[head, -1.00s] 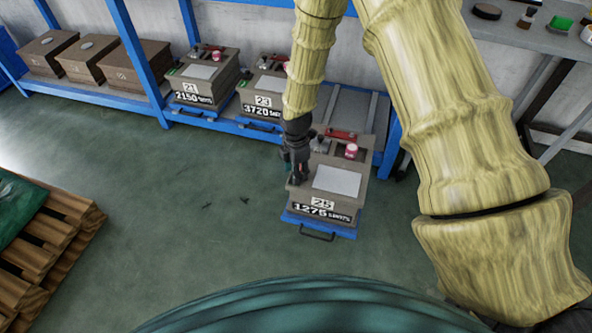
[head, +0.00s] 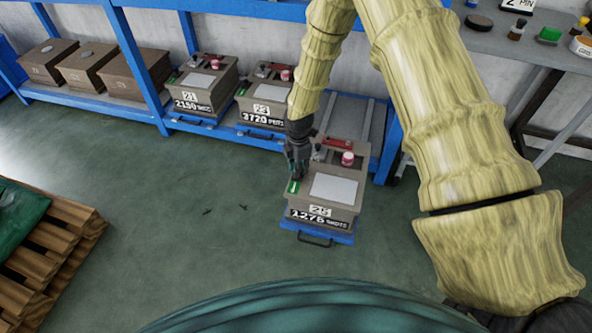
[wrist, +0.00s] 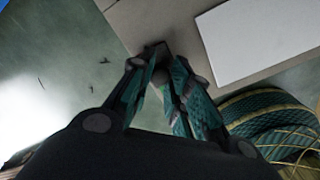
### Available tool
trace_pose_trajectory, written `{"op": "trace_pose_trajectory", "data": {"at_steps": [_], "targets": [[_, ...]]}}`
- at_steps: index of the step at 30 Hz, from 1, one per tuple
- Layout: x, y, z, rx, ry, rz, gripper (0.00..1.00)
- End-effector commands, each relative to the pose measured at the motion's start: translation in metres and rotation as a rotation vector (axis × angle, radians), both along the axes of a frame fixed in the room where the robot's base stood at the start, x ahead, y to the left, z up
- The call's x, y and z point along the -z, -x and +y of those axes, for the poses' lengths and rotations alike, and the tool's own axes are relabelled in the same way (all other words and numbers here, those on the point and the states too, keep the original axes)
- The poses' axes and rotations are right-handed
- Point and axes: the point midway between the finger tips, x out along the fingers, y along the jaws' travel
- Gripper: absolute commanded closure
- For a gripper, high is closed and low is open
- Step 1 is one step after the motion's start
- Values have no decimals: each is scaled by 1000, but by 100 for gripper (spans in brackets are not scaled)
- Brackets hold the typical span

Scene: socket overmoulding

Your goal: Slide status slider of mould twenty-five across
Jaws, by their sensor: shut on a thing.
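Mould twenty-five (head: 330,212) is a grey-brown box labelled 25 and 1275 shots, on a blue pulled-out tray (head: 318,236). Its top bears a pale plate (head: 335,188). A green patch with a white mark (head: 293,187) shows at the top's left front corner, beside my gripper (head: 297,174). In the wrist view, my gripper (wrist: 160,62) is shut at the mould's edge on a small dark piece (wrist: 155,50), seemingly the status slider's knob. The fingers hide most of it.
A red-capped pot (head: 347,159) and a red part (head: 338,143) are on the mould's top. Moulds 21 (head: 190,98) and 23 (head: 262,110) stand on the blue rack behind.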

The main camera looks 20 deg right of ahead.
Motion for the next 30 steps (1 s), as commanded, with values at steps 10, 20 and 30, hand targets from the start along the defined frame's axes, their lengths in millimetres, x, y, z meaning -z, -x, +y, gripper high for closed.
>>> {"op": "trace_pose_trajectory", "data": {"at_steps": [10, 20, 30], "targets": [[0, -4, -3, 0, 1, -2, 100], [0, -4, -3, 0, 1, -1, 58], [-12, -4, -3, 0, 1, -2, 58]]}}
